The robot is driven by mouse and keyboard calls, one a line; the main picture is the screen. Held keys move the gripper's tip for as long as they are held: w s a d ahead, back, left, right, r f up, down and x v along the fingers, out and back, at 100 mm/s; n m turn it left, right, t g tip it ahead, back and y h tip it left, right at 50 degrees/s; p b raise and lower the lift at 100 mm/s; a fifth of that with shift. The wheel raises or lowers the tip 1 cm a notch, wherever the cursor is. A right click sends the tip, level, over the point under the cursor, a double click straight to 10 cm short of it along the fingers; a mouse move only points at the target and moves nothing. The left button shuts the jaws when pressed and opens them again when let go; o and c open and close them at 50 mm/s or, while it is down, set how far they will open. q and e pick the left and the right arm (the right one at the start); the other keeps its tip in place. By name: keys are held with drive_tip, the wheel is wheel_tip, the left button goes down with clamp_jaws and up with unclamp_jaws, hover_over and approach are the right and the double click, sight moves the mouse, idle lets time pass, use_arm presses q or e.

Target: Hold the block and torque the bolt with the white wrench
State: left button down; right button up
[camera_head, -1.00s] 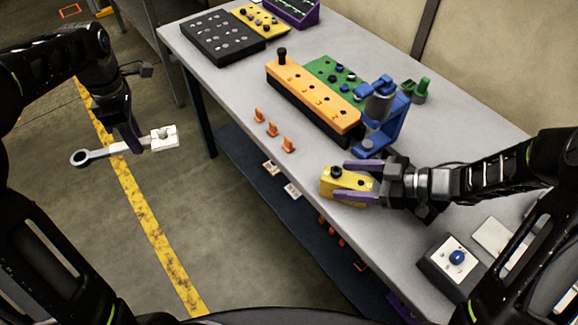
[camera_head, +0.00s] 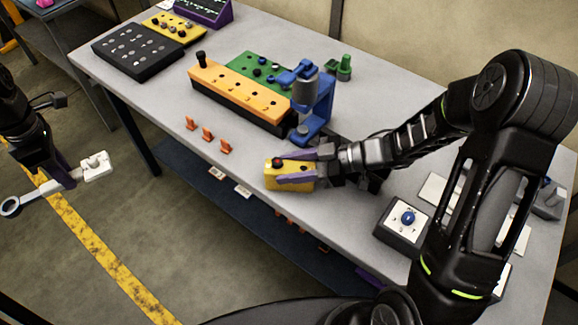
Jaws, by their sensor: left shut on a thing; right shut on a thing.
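The yellow block (camera_head: 284,184) is at the front edge of the grey table, with a dark round bolt head (camera_head: 277,163) on its top. My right gripper (camera_head: 296,168) is shut on the block, its purple fingers along the block's sides. The white wrench (camera_head: 40,195) is in the air left of the table, over the floor.
An orange block rack (camera_head: 240,93), a green plate (camera_head: 250,68) and a blue stand (camera_head: 318,105) are behind the block. Orange clips (camera_head: 207,134) line the front edge. A box with a blue button (camera_head: 405,228) is at right. Black and yellow trays (camera_head: 140,62) are at far left.

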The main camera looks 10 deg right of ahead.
clamp_jaws()
idle(0.6)
use_arm(q)
drive_tip(key=w+d+r+m, duration=0.15)
drive_tip(key=d+m, duration=0.65)
drive_tip(key=d, duration=1.8)
drive_tip(key=s+d+m, duration=0.4)
drive_tip(key=s+d, duration=0.4)
drive_tip(key=d, duration=0.4)
drive_tip(key=s+d+m, duration=0.4)
drive_tip(key=s+d, duration=0.4)
drive_tip(key=d, duration=0.5)
drive_tip(key=shift+m, duration=0.3)
drive_tip(key=shift+d, duration=0.1)
